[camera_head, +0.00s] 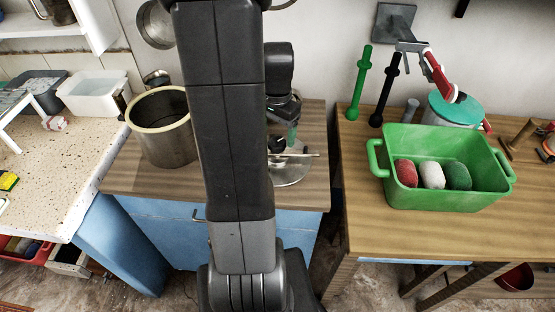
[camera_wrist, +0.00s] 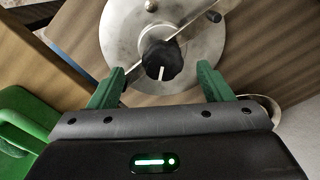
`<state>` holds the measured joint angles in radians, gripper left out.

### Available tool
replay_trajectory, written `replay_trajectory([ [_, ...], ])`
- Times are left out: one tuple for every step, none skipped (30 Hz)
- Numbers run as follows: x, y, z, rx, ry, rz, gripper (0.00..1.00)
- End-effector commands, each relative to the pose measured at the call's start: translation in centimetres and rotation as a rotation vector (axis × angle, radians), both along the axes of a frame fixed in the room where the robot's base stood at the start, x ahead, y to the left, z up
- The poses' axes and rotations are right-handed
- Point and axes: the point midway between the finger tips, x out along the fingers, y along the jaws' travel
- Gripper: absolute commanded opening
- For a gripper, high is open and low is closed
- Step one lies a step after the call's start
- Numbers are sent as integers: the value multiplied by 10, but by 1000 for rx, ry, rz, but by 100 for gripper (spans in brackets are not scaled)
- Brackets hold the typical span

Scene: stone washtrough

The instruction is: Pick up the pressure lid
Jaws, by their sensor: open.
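The pressure lid (camera_head: 290,178) is a round, shiny metal disc with a black knob and a thin bar across its top. It lies on the wooden worktop, partly hidden by my arm in the head view. In the wrist view the lid (camera_wrist: 116,38) fills the top middle, with its black knob (camera_wrist: 162,59) facing the camera. My gripper (camera_wrist: 161,71) has green fingers spread apart, one on each side of the knob in the picture, with nothing held. Its fingers (camera_head: 291,134) also show above the lid in the head view. I cannot tell the exact height gap.
A tall metal pot (camera_head: 166,148) with a cream rim stands left of my arm on the same worktop (camera_head: 125,180). A green tub (camera_head: 445,197) holding red, white and green rolls stands on the right table. Green and black handles (camera_head: 359,85) stand behind it.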

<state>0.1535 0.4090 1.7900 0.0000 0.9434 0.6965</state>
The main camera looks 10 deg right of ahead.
Motion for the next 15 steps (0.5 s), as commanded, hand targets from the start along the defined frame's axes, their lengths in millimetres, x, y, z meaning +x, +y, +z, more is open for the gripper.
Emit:
replay_trajectory([
  [0,0,-2,0,0,0,73],
  [0,0,-4,0,0,0,73],
  [-1,0,-7,0,1,0,73],
  [-1,0,-10,1,2,0,73],
  [-2,0,-14,0,3,0,73],
  [-3,0,-20,1,5,0,73],
  [-3,0,-25,0,4,0,73],
  [-3,-1,-29,0,4,0,73],
  [-4,-1,-35,0,4,0,73],
  [-4,-1,-40,0,4,0,73],
  [-3,-1,-43,0,3,0,73],
  [-3,-1,-47,0,3,0,73],
  [-3,-1,-50,0,3,0,73],
  [-3,-1,-52,0,1,0,73],
  [-3,-1,-53,0,0,0,73],
])
